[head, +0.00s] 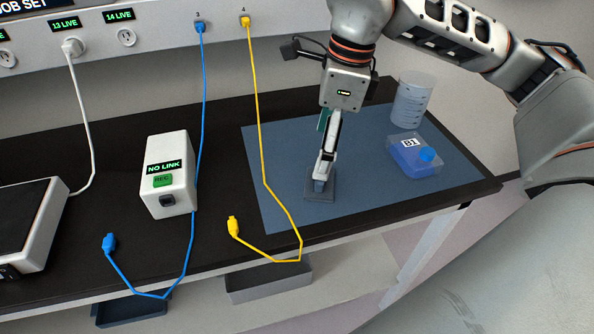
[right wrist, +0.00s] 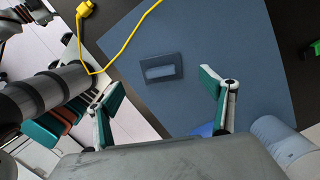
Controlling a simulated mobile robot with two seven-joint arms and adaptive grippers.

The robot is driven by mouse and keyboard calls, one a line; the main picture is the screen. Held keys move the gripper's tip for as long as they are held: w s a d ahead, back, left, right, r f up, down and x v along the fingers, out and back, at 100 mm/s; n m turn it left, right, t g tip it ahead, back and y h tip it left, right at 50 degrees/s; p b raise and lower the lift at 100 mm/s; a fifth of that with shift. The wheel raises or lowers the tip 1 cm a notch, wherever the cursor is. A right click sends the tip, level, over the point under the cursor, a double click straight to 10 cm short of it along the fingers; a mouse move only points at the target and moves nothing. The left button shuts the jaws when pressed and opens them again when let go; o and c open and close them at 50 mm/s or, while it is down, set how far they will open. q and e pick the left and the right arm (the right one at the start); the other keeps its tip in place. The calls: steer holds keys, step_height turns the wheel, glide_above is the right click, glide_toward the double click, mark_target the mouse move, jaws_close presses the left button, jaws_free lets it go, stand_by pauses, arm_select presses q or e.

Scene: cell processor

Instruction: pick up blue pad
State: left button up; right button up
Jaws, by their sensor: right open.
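A small slate-blue square pad (head: 328,194) with a raised or recessed rectangle in its middle lies on the larger blue mat (head: 270,190). It shows whole in the right wrist view (right wrist: 149,81), with a lighter rectangle at its centre. My right gripper (head: 321,176) points down over the pad and partly hides it in the head view. In the right wrist view the gripper (right wrist: 162,90) is open, its green-padded fingers wide apart and nothing between them. The pad appears beyond the fingertips; I cannot tell the exact gap. My left gripper is not in view.
A yellow cable (head: 262,150) crosses the mat's left part. A white NO LINK box (head: 170,178) and a blue cable (head: 201,110) are further left.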

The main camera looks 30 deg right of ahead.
steer(key=shift+s+f, duration=0.15)
steer(key=shift+f, duration=0.2)
step_height(320, 180, down, 6)
steer(key=shift+r+b, duration=0.1)
steer(key=shift+b, duration=0.2)
steer(key=shift+f, duration=0.5)
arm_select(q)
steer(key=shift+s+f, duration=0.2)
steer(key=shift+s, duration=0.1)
arm_select(e)
steer(key=c, duration=1.2)
steer(key=shift+r, duration=0.2)
arm_select(q)
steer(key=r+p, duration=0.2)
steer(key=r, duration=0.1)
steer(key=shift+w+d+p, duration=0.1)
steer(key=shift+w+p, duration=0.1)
steer(key=shift+p, duration=0.1)
arm_select(e)
step_height(320, 180, up, 20)
